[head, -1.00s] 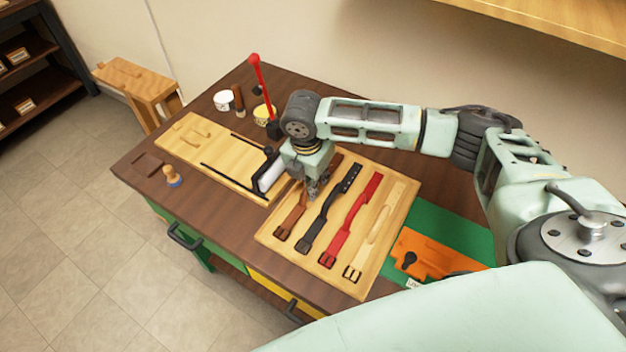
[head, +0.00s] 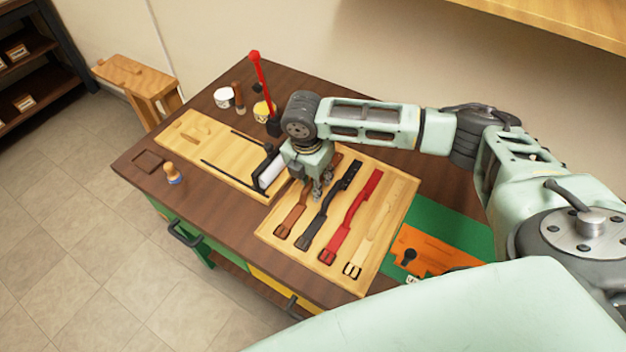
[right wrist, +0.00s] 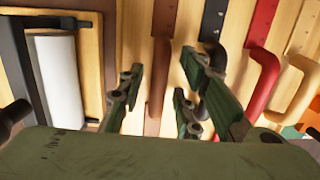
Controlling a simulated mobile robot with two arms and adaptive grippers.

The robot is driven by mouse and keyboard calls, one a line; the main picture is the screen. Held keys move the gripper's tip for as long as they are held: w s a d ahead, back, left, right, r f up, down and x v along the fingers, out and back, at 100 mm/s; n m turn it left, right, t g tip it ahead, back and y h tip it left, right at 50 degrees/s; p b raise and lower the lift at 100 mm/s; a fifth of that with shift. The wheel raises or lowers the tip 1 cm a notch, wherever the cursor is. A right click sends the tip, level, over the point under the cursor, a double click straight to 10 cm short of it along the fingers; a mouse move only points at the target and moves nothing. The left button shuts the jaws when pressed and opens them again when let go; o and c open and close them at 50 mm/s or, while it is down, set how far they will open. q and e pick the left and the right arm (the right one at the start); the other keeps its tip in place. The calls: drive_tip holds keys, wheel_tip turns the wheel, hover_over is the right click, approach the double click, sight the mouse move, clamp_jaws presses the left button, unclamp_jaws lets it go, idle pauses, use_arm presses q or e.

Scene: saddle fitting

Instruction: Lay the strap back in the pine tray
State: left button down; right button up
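The pine tray (head: 402,205) lies on the dark bench. In it lie a brown strap (head: 292,218), a black strap (head: 323,219), a red strap (head: 348,222) and a pale strap (head: 376,228), side by side with buckles toward the front edge. My right gripper (head: 321,190) is low over the tray, above the brown and black straps, hiding part of them. In the right wrist view its fingers (right wrist: 163,88) are spread and empty, with the brown strap (right wrist: 160,60) passing in the gap between them. I cannot tell the exact height. My left gripper is out of view.
Left of the tray is a pale board (head: 212,160) with a white roller (head: 271,174). A red-handled lever (head: 262,85) stands behind it, near small pots. An orange piece (head: 425,252) on a green mat (head: 462,232) lies right of the tray.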

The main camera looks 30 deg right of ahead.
sight(309, 184)
wheel_tip(309, 184, up, 12)
drive_tip(key=a+b, duration=0.1)
drive_tip(key=b, duration=0.1)
drive_tip(key=shift+s+a, duration=0.2)
drive_tip(key=shift+s, duration=0.05)
drive_tip(key=shift+s+f, duration=0.1)
idle(0.3)
